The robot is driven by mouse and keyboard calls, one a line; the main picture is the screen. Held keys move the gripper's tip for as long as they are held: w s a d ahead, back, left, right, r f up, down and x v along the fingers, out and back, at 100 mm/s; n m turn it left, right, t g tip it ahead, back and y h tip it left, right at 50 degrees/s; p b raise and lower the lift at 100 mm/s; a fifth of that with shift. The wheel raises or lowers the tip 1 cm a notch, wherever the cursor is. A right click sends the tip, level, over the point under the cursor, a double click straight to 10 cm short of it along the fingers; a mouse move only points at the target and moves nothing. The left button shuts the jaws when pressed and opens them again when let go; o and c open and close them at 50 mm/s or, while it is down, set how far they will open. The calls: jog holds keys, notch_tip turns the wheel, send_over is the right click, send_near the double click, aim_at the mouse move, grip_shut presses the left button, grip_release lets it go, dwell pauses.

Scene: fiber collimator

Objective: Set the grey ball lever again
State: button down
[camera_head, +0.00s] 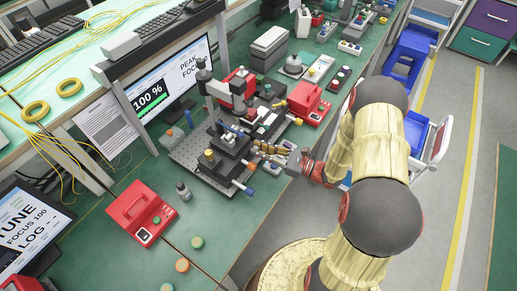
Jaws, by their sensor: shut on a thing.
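The optical stage assembly (226,160) stands on a grey perforated breadboard (186,152) on the green bench. It has dark stacked blocks, a brass-coloured knob (209,154) and small blue, red and orange-tipped parts. My gripper (284,157) is at the right side of this assembly, reaching in from the right. Its jaws are shut on a small part there, which is too small and covered to make out. I cannot tell the grey ball lever apart from the other small parts, so its position is unclear.
A red box (139,212) stands front left, beside a small bottle (183,190) and coloured discs (182,265). Another red box (309,101) is behind my gripper. A monitor (170,80) showing 100 % stands behind the breadboard. Blue bins (410,50) stand right of the bench.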

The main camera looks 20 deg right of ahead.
jog(key=m+p, duration=0.1)
jog(key=d+m+p, duration=0.1)
jog(key=m, duration=0.1)
jog(key=w+m+t, duration=0.1)
jog(key=m, duration=0.1)
jog(key=shift+d+p, duration=0.2)
jog(key=shift+p, duration=0.2)
jog(key=shift+w+d+f+m+t+p, duration=0.15)
jog(key=shift+d+m+t+p, duration=0.15)
jog(key=shift+m, duration=0.6)
jog(key=shift+w+d+f+m+t+p, duration=0.15)
jog(key=shift+m+p, duration=0.25)
jog(key=shift+m, duration=0.5)
jog(key=shift+w+d+f+m+t+p, duration=0.15)
jog(key=shift+w+d+m+p, duration=0.15)
jog(key=shift+m, duration=0.6)
jog(key=shift+s, duration=0.1)
jog(key=c, duration=1.8)
grip_release()
jog(key=shift+o, duration=0.4)
jog(key=shift+d, duration=0.1)
jog(key=v, duration=1.2)
jog(key=shift+r, duration=0.1)
